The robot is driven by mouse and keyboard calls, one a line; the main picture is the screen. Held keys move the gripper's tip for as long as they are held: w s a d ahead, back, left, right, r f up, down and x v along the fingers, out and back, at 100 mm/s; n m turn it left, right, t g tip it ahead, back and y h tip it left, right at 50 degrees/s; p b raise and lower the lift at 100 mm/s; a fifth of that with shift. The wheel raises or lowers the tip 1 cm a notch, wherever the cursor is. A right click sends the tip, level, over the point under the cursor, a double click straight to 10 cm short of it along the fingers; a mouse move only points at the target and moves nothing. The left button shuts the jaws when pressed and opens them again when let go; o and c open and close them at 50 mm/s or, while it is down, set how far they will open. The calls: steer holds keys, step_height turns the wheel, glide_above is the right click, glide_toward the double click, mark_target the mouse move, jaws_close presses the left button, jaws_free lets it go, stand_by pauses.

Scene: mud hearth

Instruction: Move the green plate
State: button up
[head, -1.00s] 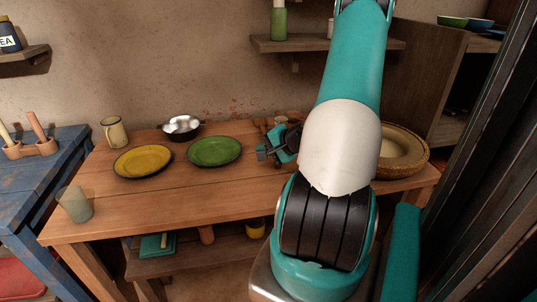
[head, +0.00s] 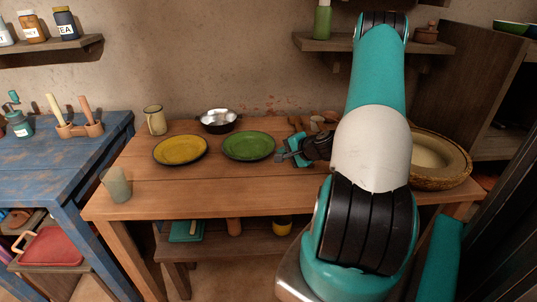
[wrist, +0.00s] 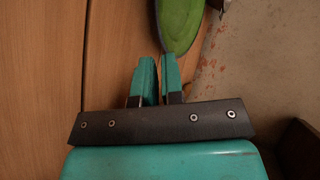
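The green plate (head: 248,146) lies on the wooden table, right of the yellow plate. In the head view my gripper (head: 282,154) is low over the table at the plate's right side, its tips close to the rim. The wrist view shows the plate's green edge (wrist: 178,25) just beyond the two teal fingertips (wrist: 158,60). The fingers stand slightly apart with a narrow gap and nothing visible between them. Whether a finger touches the rim I cannot tell.
The yellow plate (head: 180,150) lies left on the wooden table (head: 230,187). A metal pot (head: 218,122) and cream mug (head: 155,120) stand behind, a grey cup (head: 116,185) front left. A woven basket (head: 455,180) is right, behind my arm. The table's front middle is clear.

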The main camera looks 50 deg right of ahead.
mark_target(267, 161)
steer(key=x, duration=0.9)
steer(key=shift+p, duration=0.35)
jaws_close()
